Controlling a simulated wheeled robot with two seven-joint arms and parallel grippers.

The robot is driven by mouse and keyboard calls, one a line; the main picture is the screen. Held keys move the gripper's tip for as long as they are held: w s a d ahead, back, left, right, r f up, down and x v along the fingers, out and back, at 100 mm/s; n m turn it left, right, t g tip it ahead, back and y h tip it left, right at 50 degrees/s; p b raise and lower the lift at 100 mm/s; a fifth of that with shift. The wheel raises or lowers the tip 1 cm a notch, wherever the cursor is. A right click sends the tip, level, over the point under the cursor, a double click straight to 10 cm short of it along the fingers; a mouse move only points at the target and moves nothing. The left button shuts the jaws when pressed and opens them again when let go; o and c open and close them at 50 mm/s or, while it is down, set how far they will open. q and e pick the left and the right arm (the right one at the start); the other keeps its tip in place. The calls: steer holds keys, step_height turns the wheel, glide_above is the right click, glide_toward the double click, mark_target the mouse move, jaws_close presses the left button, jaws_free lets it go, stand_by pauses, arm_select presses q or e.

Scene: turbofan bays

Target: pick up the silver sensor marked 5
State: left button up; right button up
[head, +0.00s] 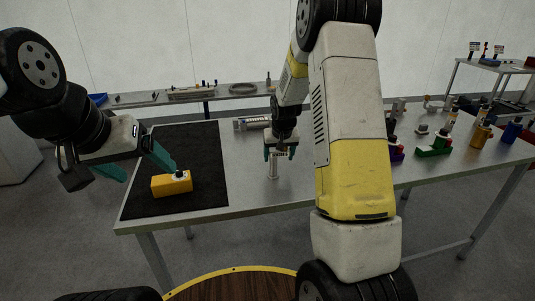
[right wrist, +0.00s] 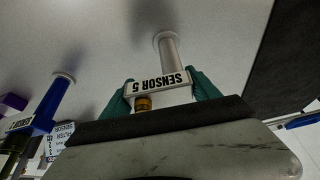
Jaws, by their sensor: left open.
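The silver sensor marked 5 (head: 273,170) stands upright on the grey table, right of the black mat. In the right wrist view its post and its "SENSOR 5" label plate (right wrist: 160,82) show, the text upside down. My right gripper (head: 280,151) is over its top, with one green finger at each end of the label. I cannot tell whether the fingers press on it or stand just clear. My left gripper (head: 137,166) is open and empty over the mat, beside and above a yellow block.
The yellow block (head: 172,184) lies on the black mat (head: 210,150). A blue sensor-like post (right wrist: 47,105) with a label stands near my right gripper. A silver part (head: 252,122) lies behind it. Several coloured parts stand at the table's right, including a green holder (head: 433,149).

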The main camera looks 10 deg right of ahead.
steer(key=c, duration=1)
steer(key=shift+r, duration=0.1)
